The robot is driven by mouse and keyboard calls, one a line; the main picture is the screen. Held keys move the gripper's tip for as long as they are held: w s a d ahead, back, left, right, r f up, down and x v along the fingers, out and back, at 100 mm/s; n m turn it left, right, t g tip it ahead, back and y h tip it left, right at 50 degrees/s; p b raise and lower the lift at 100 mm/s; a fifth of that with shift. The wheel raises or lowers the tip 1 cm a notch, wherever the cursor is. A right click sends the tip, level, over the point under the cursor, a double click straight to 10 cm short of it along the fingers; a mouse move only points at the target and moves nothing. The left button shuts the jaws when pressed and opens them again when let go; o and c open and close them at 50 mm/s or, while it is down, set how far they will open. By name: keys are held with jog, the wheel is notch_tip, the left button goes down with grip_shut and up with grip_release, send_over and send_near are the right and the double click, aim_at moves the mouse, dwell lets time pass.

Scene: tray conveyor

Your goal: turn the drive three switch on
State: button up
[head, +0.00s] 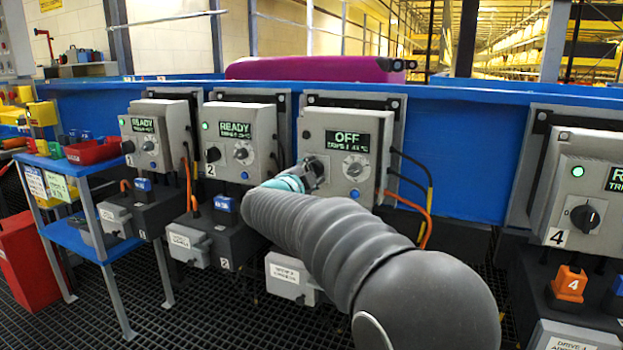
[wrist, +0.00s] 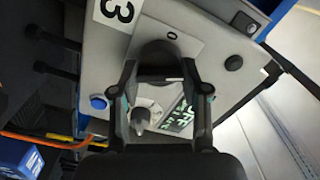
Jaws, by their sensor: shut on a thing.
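The drive three box (head: 375,190) is grey and its display (head: 347,142) reads OFF. Its switch is hidden behind my gripper (head: 305,178) in the head view. In the wrist view the dark round switch knob (wrist: 158,52) sits on a light plate marked 0, beside the label 3 (wrist: 118,10). My gripper (wrist: 160,78) has a finger on each side of the knob and is shut on it. The smaller dial (wrist: 140,117) and the display (wrist: 180,117) show between the fingers, partly covered. The knob's exact pointer direction is hidden.
Drive boxes one (head: 165,150) and two (head: 240,150) stand to the left, both reading READY. Drive four (head: 590,200) is at the right. Cables (head: 410,200) hang beside box three. A magenta case (head: 310,68) lies behind the blue rail (head: 450,110).

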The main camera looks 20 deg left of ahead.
jog(key=m+b, duration=0.2)
jog(key=m, duration=0.3)
jog(key=shift+f+b, duration=0.2)
jog(key=shift+b, duration=0.15)
dwell(0.4)
jog(key=o, duration=1.1)
jog(key=shift+o, duration=0.2)
jog(key=shift+s+r, duration=0.1)
jog(key=shift+s, duration=0.05)
jog(key=s, duration=1.1)
jog(key=shift+s+a, duration=0.35)
jog(key=shift+a, duration=0.1)
jog(key=shift+a, duration=0.1)
